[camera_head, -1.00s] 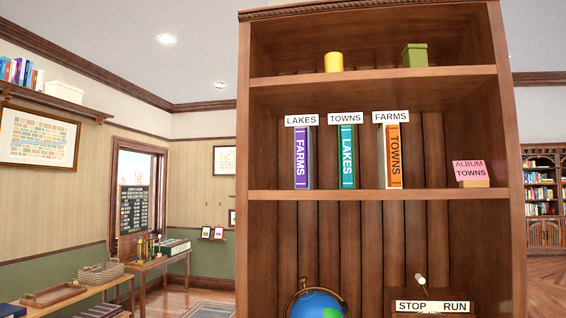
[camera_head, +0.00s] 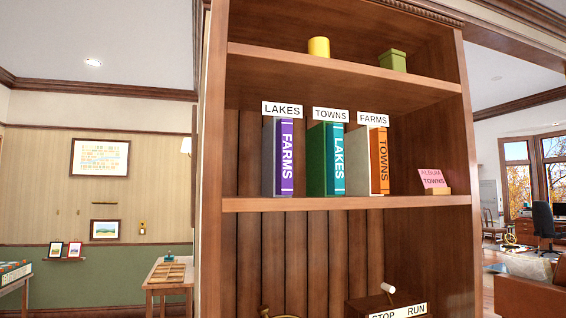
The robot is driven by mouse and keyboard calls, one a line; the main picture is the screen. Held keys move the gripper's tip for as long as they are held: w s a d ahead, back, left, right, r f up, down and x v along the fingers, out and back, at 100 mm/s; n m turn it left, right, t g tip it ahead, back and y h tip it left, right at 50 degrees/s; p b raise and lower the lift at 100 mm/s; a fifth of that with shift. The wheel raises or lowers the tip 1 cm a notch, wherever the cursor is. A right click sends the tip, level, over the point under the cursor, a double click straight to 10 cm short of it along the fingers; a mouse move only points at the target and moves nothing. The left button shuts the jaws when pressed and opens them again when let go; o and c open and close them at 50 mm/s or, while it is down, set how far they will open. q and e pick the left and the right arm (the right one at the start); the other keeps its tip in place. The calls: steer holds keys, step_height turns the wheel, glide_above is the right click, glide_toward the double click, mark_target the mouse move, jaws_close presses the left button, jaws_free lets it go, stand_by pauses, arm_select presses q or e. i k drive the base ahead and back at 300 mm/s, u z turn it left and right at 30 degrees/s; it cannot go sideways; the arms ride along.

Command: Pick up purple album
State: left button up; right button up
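The purple album (camera_head: 287,158), with FARMS on its spine, stands upright on the middle shelf of the wooden bookcase, under a LAKES label (camera_head: 283,109). To its right stands a teal album (camera_head: 338,160) marked LAKES under a TOWNS label (camera_head: 331,115). Further right is an orange album (camera_head: 379,161) marked TOWNS under a FARMS label (camera_head: 373,119). A pink card (camera_head: 432,178) reading ALBUM TOWNS sits in a small holder at the shelf's right end. Neither of my grippers shows in the head view.
The shelf board (camera_head: 345,202) has a bare front edge. A yellow cylinder (camera_head: 319,47) and a green box (camera_head: 392,61) stand on the shelf above. A STOP/RUN box (camera_head: 390,305) is below. A small wooden table (camera_head: 166,276) stands to the left.

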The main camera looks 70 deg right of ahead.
mark_target(284, 126)
steer(key=z, duration=1.95)
